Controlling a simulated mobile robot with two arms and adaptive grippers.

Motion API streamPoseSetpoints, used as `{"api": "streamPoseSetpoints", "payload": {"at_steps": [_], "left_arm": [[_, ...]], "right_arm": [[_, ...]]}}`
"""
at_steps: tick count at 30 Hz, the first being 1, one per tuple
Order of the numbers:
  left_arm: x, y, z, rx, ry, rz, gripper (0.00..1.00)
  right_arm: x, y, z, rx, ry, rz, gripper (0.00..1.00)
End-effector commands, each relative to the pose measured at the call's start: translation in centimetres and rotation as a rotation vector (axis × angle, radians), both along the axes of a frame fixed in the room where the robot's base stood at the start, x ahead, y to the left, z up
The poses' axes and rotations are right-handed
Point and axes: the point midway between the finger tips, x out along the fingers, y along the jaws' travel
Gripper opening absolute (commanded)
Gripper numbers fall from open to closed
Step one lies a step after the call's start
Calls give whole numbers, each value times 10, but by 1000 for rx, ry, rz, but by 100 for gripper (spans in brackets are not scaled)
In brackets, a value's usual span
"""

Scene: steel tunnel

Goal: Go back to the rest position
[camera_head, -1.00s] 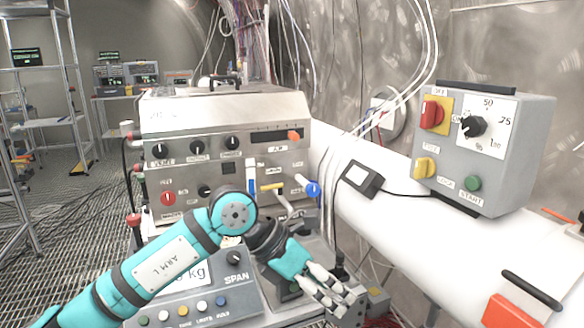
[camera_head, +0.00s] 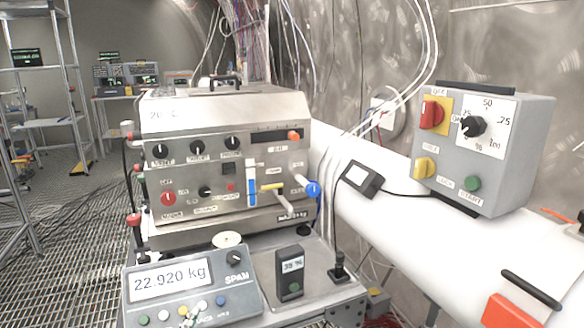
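Neither of my grippers shows in the head view, and no arm is in the picture. The place where my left arm was is clear. It now shows a grey scale console (camera_head: 190,282) reading 22.920 kg and a small black handheld meter (camera_head: 290,272) standing upright on a metal plate. Behind them stands a steel machine (camera_head: 228,160) with dials, a blue valve handle and a yellow one.
A grey control box (camera_head: 484,150) with red, yellow and green controls sits on a thick white pipe (camera_head: 400,225) at the right. A small black display (camera_head: 362,178) lies on the pipe. Metal shelving (camera_head: 40,120) stands at the left.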

Motion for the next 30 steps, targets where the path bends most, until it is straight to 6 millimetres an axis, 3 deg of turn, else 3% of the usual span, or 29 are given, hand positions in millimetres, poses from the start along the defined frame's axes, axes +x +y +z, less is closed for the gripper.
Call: {"api": "streamPoseSetpoints", "payload": {"at_steps": [1,3,7,12,21,30], "left_arm": [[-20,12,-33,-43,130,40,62],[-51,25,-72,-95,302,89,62],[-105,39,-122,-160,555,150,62],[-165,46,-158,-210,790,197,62],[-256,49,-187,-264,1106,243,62],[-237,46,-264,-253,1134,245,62]], "right_arm": [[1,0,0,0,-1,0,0],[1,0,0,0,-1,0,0],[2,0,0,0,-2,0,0],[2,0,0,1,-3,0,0],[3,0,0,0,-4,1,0],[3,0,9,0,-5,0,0]]}}
